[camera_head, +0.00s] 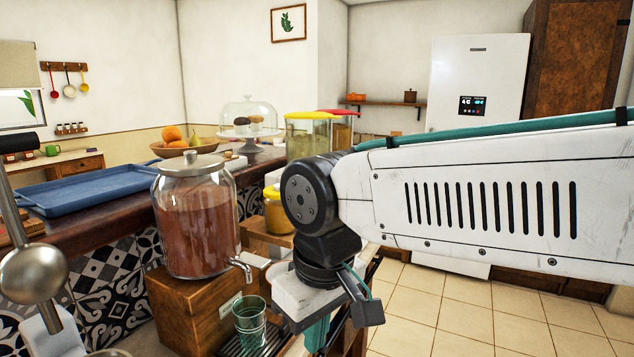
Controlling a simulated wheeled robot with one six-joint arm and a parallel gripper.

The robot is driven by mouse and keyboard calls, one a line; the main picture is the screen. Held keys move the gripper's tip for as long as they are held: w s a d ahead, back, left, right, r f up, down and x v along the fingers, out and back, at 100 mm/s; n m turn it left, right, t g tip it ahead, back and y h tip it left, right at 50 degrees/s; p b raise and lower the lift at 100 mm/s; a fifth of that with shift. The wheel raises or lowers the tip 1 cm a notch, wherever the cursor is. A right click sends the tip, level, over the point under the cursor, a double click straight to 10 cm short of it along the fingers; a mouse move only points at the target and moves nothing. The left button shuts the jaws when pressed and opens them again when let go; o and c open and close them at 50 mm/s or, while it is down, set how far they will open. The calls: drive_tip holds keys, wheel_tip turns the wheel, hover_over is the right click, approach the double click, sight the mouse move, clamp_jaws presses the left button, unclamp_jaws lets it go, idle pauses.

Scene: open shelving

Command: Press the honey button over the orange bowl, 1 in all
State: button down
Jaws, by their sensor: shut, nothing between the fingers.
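My gripper (318,334) hangs down at the end of my arm, at the bottom middle. Its teal fingers are shut and empty, with the tips partly cut off by the frame. A jar with yellow contents (276,211), possibly the honey, stands on a wooden stand behind my wrist, which partly covers it. I cannot make out a honey button. No orange bowl can be made out; the area below the yellow jar is hidden behind my wrist and gripper.
A glass dispenser of reddish-brown liquid (200,228) stands on a wooden box (190,312), left of my gripper. A green glass (250,322) sits below its tap. A blue tray (85,190) lies on the counter. Tiled floor (440,312) is open at right.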

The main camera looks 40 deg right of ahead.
drive_tip(key=shift+d, duration=0.25)
wheel_tip(320, 180, up, 21)
drive_tip(key=m+t, duration=0.8)
drive_tip(key=m, duration=0.2)
hover_over(282, 186)
drive_tip(key=shift+h, duration=0.4)
drive_tip(key=shift+f, duration=4.35)
